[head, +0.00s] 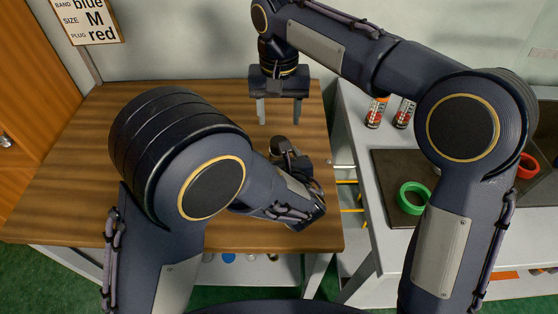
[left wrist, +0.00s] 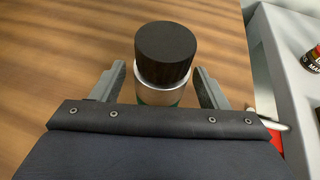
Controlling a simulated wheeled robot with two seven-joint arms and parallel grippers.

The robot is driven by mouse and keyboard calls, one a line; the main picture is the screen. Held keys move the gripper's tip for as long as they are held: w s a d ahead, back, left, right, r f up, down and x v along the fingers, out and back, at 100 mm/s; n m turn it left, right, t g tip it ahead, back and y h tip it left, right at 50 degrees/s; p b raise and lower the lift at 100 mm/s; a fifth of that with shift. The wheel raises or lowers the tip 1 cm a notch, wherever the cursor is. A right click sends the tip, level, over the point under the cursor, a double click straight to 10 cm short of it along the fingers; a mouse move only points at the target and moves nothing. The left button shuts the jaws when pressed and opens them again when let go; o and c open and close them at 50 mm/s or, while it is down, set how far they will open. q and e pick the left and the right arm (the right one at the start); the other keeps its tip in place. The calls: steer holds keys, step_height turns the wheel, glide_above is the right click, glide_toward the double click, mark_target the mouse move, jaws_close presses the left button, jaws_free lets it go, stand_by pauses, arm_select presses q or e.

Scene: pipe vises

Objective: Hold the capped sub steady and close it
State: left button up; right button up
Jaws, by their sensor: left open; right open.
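The capped sub shows in the left wrist view as a silver cylinder (left wrist: 160,92) with a wide black cap (left wrist: 164,52) on top and a green band low down. My left gripper (left wrist: 159,72) is open, with one finger on each side of the sub; gaps show at least beside the cap. The sub's lower end is hidden by the gripper body. In the head view my left arm hides most of this spot, and a dark rounded top (head: 279,145) that may be the cap shows beyond it. My right gripper (head: 279,110) is open and empty, fingers down, above the table's back part.
The wooden table (head: 80,190) is clear on its left. A wall sign (head: 90,20) reads blue, M, red.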

arm_select(q)
steer(key=shift+x, duration=1)
